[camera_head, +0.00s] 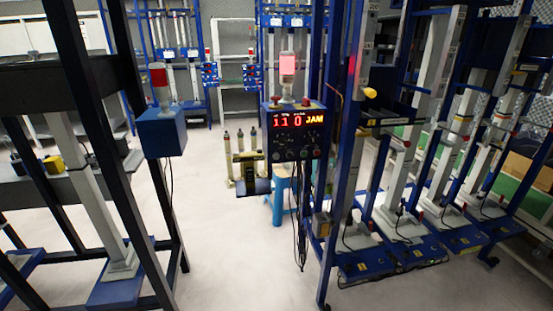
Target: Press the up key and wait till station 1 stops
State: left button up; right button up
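A dark control box (297,135) with a blue frame hangs on a blue post near the middle of the head view. Its lit red display (298,119) seems to read "110" and "JAM". Small dark knobs or keys sit below the display, too small to tell which is the up key. A lamp (288,65) on top of the box glows red. Several rigs with pale columns (400,190) on blue bases stand at the right; I cannot tell which is station 1 or whether anything moves. Neither gripper is in view.
A dark frame (72,120) with a blue box (161,133) and a red-white lamp (159,78) stands at the left. Cables and a blue stool (279,205) are below the control box. The pale floor (225,260) between frame and rigs is clear.

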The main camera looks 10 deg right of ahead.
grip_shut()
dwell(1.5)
